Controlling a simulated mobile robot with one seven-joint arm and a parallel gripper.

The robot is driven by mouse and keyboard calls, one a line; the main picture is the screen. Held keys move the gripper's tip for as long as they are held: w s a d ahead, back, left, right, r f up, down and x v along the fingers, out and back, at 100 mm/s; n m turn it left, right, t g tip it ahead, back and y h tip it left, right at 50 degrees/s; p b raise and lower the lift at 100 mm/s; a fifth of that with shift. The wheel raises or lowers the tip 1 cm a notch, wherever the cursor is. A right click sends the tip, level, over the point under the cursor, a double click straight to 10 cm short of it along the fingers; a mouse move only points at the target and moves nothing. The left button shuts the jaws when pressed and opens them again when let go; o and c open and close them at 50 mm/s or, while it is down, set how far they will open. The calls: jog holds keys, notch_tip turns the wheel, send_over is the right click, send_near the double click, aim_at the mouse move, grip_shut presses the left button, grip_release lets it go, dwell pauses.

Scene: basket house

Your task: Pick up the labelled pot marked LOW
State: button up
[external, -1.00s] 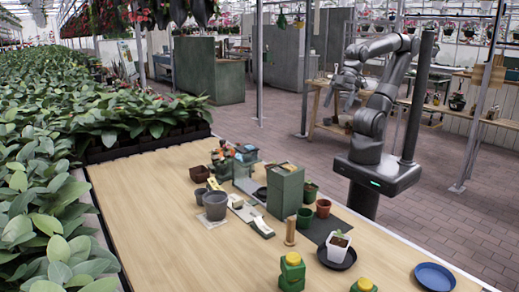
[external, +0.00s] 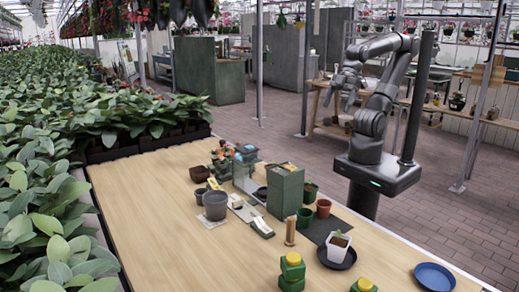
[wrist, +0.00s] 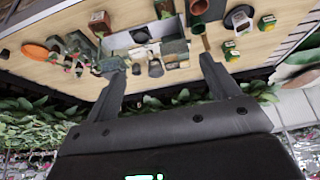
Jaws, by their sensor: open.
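Several pots stand on the wooden table, but no LOW label is readable in either view. A white square pot with a seedling (external: 338,246) stands upright on a dark saucer. Grey pots (external: 215,206), a green pot (external: 305,218) and a terracotta pot (external: 323,208) stand around a green box. A brown pot (external: 200,174) is farther back. My gripper (external: 341,97) is raised beyond the table's right edge, apart from all pots. The wrist view shows my gripper (wrist: 162,64) with its fingers spread and nothing between them.
A green box (external: 285,192) stands mid-table. Green yellow-topped containers (external: 292,270) and a blue dish (external: 435,277) are at the near end. Dense potted plants (external: 50,190) border the table's left side. The left part of the tabletop (external: 170,230) is clear.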

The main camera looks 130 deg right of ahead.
jog(key=g, duration=0.6)
send_over(309, 186)
jog(key=f, duration=1.5)
jog(key=w+f, duration=0.1)
jog(key=f, duration=0.7)
jog(key=shift+f, duration=0.3)
jog(key=f, duration=0.2)
jog(key=s+f, duration=0.1)
jog(key=f, duration=0.1)
jog(key=shift+w+f, duration=0.1)
jog(key=shift+f, duration=0.55)
